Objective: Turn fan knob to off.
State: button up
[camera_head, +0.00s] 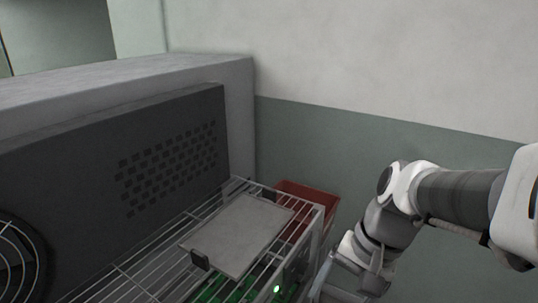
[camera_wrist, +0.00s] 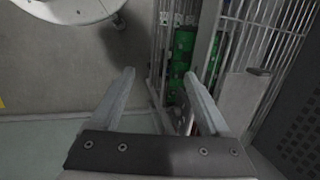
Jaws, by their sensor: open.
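A round fan grille (camera_head: 16,268) shows at the lower left of the head view, cut by the frame edge, beside a large dark vented panel (camera_head: 130,165). I cannot make out a fan knob in either view. A small lit green spot (camera_head: 277,288) shows near the bottom of the head view; I cannot tell what it belongs to. My gripper (camera_wrist: 158,78) is open and empty in the wrist view, its two fingers apart above the floor, beside the wire rack (camera_wrist: 156,30). In the head view my arm comes in from the right and reaches down beside the rack's right end.
The wire rack (camera_head: 150,270) carries a flat grey plate (camera_head: 240,232) with a dark clip (camera_head: 200,260). Green items (camera_wrist: 183,42) sit inside the rack. A red bin (camera_head: 318,196) stands behind it by the wall.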

jog(key=w+d+f+m+g+y+b, duration=0.1)
jog(key=w+d+f+m+y+b, duration=0.1)
jog(key=w+f+m+y, duration=0.35)
jog(key=m+t+y+b, duration=0.3)
jog(key=m+t+y, duration=0.3)
jog(key=m+t, duration=0.9)
send_near(307, 270)
jog(key=w+a+m+g, duration=0.1)
jog(key=w+a, duration=0.1)
jog(key=w+a+r+m+g, duration=0.1)
jog(key=w+a+g, duration=0.1)
jog(key=w+a+r+m+g, duration=0.1)
jog(key=w+a+m, duration=0.1)
jog(key=shift+r, duration=0.15)
grip_shut()
